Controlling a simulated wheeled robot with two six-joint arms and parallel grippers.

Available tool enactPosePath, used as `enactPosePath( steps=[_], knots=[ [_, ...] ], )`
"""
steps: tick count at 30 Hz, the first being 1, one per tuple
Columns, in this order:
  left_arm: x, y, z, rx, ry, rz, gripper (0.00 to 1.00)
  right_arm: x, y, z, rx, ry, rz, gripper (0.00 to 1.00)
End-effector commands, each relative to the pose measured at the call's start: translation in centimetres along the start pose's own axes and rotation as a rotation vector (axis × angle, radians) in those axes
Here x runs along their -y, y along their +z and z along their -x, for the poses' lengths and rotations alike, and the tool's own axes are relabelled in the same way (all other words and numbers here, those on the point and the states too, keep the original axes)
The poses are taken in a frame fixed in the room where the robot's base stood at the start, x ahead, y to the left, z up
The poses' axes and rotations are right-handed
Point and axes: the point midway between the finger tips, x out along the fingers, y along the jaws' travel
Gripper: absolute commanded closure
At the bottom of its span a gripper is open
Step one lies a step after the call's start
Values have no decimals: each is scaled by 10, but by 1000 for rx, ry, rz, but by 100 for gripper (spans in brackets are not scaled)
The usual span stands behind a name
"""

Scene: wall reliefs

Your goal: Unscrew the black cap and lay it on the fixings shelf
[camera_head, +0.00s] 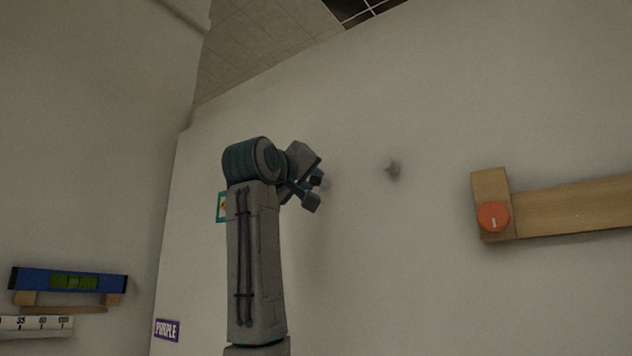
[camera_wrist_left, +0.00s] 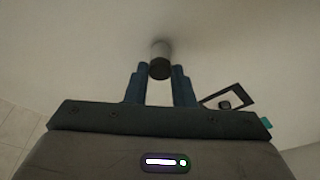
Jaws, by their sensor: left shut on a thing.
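The black cap (camera_wrist_left: 160,69) is the dark round end of a short grey cylinder (camera_wrist_left: 160,49) against the pale wall in the left wrist view. My left gripper (camera_wrist_left: 160,72) has its two blue fingertips on either side of the cap and is shut on it. In the head view my left gripper (camera_head: 315,190) is raised in front of the wall, and the cap cannot be made out there. I cannot identify the fixings shelf for sure. My right gripper is in neither view.
A blue spirit level (camera_head: 68,280) rests on wooden supports at lower left, above a white ruler (camera_head: 37,325). A purple sign (camera_head: 167,330) is on the wall. A wooden bar with an orange knob (camera_head: 493,216) is at right. A small grey knob (camera_head: 393,169) sits mid-wall.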

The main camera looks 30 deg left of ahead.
Motion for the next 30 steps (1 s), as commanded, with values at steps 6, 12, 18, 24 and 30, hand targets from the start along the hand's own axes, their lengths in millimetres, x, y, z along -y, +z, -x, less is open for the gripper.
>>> enactPosePath(
  steps=[6,12,18,24,30],
  knots=[
    [-1,0,1,0,-33,132,93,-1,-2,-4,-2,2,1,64],
    [-2,0,1,1,-94,370,93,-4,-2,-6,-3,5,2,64],
    [-2,0,0,1,-113,440,93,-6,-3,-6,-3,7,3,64],
    [-2,0,0,1,-113,440,93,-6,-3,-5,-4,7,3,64],
    [-3,-2,1,2,-158,611,93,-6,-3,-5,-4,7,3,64]
  ],
)
